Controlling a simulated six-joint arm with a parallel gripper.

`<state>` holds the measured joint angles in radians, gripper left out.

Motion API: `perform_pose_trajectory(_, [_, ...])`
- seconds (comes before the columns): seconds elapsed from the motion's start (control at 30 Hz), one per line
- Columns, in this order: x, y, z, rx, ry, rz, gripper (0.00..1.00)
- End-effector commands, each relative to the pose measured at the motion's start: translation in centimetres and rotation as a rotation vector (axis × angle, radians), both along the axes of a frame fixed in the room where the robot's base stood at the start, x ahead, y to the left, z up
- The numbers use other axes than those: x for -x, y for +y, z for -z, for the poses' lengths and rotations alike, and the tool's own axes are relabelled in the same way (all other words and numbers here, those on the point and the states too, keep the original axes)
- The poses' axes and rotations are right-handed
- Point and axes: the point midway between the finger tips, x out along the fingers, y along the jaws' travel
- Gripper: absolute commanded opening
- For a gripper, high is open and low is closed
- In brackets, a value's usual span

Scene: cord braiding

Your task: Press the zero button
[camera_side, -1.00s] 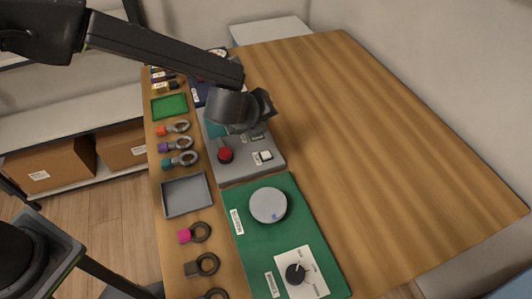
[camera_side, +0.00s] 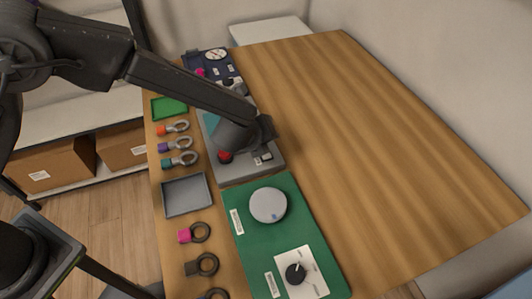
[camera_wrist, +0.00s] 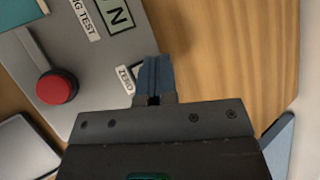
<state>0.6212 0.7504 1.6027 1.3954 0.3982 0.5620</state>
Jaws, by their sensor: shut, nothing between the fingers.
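The zero button (camera_side: 266,156) is a small white button in a dark frame on the grey panel (camera_side: 235,174), beside a white label. In the wrist view the ZERO label (camera_wrist: 125,78) shows just left of my fingers, which cover most of the button. My gripper (camera_wrist: 156,66) is shut and empty, with its blue-grey fingertips over the button's place. In the side view my gripper (camera_side: 267,133) is low over the panel, just behind the button. I cannot tell whether the fingertips touch it.
A red round button (camera_wrist: 56,87) is on the same panel, left of my fingers. A green board (camera_side: 247,250) with a grey dial (camera_side: 268,205) and a black knob (camera_side: 296,273) is in front. Keyed rings and a grey tray (camera_side: 187,195) line the left edge. The table's right side is clear.

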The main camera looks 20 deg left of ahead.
Motion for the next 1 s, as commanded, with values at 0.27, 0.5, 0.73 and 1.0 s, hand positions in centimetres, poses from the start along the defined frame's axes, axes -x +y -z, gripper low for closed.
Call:
perform_pose_trajectory(0.27, [0.0,0.0,2.6,-0.001,0.0,0.001,0.0])
perform_pose_trajectory(0.5, [0.0,0.0,3.0,0.001,-0.002,0.001,0.0])
perform_pose_trajectory(0.73, [0.0,0.0,3.0,0.001,-0.002,0.0,0.0])
perform_pose_trajectory(1.0, [0.0,0.0,3.0,0.0,-0.001,0.0,0.0])
